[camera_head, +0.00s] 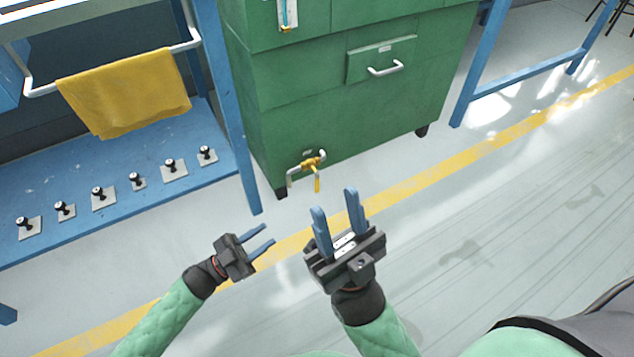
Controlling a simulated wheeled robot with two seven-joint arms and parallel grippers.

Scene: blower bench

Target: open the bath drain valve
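The bath drain valve (311,163) is a small brass valve low on the front of the green cabinet (350,115). Its yellow lever (317,183) hangs down, and a pale pipe (291,177) bends down to its left. My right gripper (336,205) is open and empty, its blue fingers pointing up toward the valve, below and right of it in the picture and apart from it. My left gripper (268,236) is open and empty, lower left of the valve, its fingers pointing right.
A blue bench (110,185) with several black-knobbed plates on its lower shelf stands at the left. A yellow towel (125,92) hangs on its white rail. A blue frame leg (480,65) stands right of the cabinet. The floor in front, crossed by a yellow line (455,165), is clear.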

